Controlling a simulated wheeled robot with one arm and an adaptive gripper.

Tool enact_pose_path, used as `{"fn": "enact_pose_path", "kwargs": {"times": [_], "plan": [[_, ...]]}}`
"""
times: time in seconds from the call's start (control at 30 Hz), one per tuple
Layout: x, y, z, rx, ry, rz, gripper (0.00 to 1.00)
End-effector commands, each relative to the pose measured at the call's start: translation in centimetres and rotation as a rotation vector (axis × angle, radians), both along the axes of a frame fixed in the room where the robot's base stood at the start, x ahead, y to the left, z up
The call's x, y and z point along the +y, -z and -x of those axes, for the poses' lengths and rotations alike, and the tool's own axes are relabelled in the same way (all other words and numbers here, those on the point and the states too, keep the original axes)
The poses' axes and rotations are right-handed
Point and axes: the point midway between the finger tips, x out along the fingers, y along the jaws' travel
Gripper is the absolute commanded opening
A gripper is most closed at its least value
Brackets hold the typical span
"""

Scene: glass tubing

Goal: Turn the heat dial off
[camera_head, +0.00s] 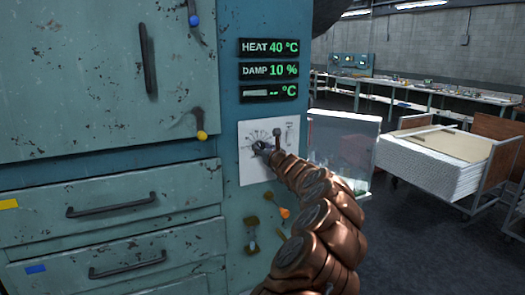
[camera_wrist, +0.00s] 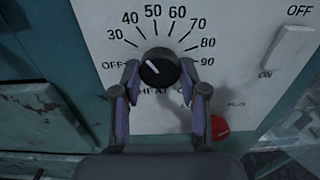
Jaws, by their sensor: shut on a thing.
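The heat dial (camera_wrist: 160,74) is a round black knob with a white pointer on a white panel (camera_wrist: 90,12). Its printed scale runs from OFF at the left through 30 to 90. The pointer is tilted up and left, toward the low numbers. My gripper (camera_wrist: 158,69) is shut on the dial, one finger on each side. In the head view my gripper (camera_head: 264,147) reaches the white panel (camera_head: 249,176) and hides most of the dial. The heat display (camera_head: 269,47) reads 40 °C.
A red knob (camera_wrist: 219,126) sits right of my gripper, and a switch (camera_wrist: 287,47) marked OFF is on the panel's right. Yellow and orange handles (camera_head: 285,213) are below. Drawers (camera_head: 110,203) stand left. A cart (camera_head: 440,165) stands right, with open floor around it.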

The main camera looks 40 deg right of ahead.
Motion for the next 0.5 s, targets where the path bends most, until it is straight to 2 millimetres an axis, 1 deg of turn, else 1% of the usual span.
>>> {"fn": "enact_pose_path", "kwargs": {"times": [0.03, 0.17, 0.5], "plan": [[-0.02, 0.27, 0.02, 0.006, 0.001, 0.023, 0.08], [-0.02, 0.33, 0.00, 0.034, 0.001, 0.108, 0.08], [-0.01, 0.47, -0.02, 0.137, -0.001, 0.402, 0.08]]}}
